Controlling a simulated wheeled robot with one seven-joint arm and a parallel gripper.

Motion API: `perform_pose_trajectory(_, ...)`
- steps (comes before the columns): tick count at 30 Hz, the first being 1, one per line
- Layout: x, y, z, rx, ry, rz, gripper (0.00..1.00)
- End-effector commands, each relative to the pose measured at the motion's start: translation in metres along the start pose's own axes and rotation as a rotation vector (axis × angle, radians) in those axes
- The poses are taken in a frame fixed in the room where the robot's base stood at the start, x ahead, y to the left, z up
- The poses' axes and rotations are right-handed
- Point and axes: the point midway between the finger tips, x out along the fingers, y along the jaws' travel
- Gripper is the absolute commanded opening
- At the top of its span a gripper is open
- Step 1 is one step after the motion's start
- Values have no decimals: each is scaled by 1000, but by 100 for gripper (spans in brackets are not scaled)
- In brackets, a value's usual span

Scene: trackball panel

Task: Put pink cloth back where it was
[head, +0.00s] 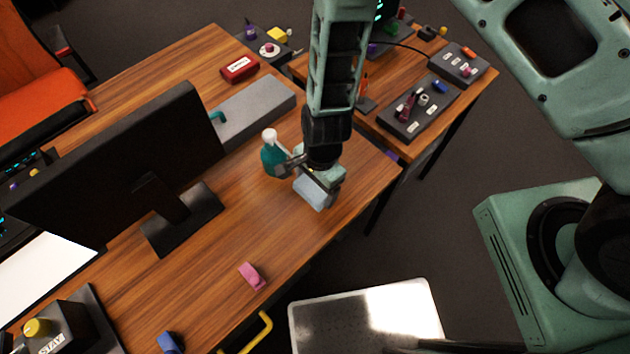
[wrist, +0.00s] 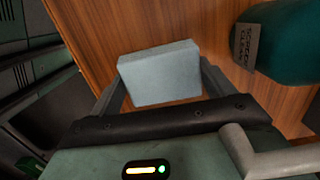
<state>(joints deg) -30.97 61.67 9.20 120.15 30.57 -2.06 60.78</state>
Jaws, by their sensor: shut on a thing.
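A small pink piece (head: 252,277) lies on the wooden desk near its front edge, apart from my gripper; it is the only pink thing on this part of the desk, and I cannot tell its material. My gripper (head: 318,187) is low over the desk near its right end. It is shut on a pale blue-grey block (head: 311,193). In the wrist view the block (wrist: 160,75) sits between the two fingers, with wood behind it. I cannot tell whether the block touches the desk. The pink piece is not in the wrist view.
A teal spray bottle (head: 272,155) with a white top stands close beside my gripper, and also shows in the wrist view (wrist: 282,42). A black monitor (head: 125,165) stands to the left. A blue piece (head: 169,342) lies at the front. Bare desk lies between gripper and pink piece.

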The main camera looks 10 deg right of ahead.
Motion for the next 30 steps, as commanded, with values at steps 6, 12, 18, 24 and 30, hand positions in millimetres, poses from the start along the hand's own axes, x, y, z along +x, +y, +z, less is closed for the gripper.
perform_pose_trajectory(6,0,0,0,0,0,-1,60)
perform_pose_trajectory(12,2,0,0,0,0,-1,100)
perform_pose_trajectory(18,2,0,0,0,0,-1,100)
perform_pose_trajectory(24,-8,-1,0,-1,0,-3,100)
perform_pose_trajectory(30,-41,-2,0,-1,1,-6,100)
